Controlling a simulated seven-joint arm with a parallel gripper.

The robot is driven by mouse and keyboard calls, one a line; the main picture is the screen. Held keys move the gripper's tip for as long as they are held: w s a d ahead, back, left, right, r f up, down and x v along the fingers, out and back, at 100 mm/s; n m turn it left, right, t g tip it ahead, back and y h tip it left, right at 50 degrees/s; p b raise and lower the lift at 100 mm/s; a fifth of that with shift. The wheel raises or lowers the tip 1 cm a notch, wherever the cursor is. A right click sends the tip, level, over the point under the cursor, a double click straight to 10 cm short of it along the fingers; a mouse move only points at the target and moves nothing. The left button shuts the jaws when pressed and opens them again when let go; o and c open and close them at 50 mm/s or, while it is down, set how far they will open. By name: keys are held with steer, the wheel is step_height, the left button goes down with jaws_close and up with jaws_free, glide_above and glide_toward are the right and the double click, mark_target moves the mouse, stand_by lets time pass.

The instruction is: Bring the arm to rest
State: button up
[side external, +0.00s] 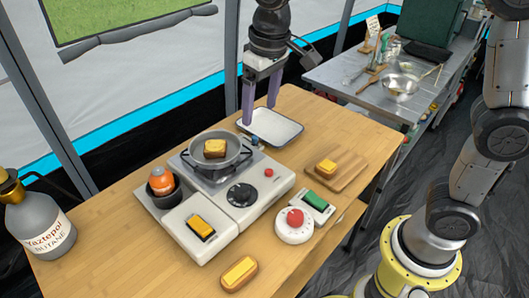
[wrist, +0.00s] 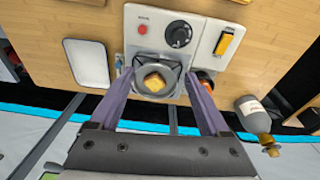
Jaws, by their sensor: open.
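My gripper (side external: 261,100) is open and empty. In the side external view it points down above the back of the wooden table, with its two purple fingers close to the white tray (side external: 284,129). In the wrist view the fingers of my gripper (wrist: 152,95) are spread apart, with the pan (wrist: 138,82) showing between them farther off.
The stove (side external: 262,190) holds a pan with toasted food (side external: 215,148) in it. A metal table (side external: 350,75) is behind.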

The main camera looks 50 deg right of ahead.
steer(key=s+d+r+m+t, duration=0.1)
steer(key=s+d+r+t, duration=0.3)
steer(key=s+d, duration=0.6)
steer(key=s+f, duration=0.6)
steer(key=s, duration=0.5)
steer(key=shift+s, duration=0.4)
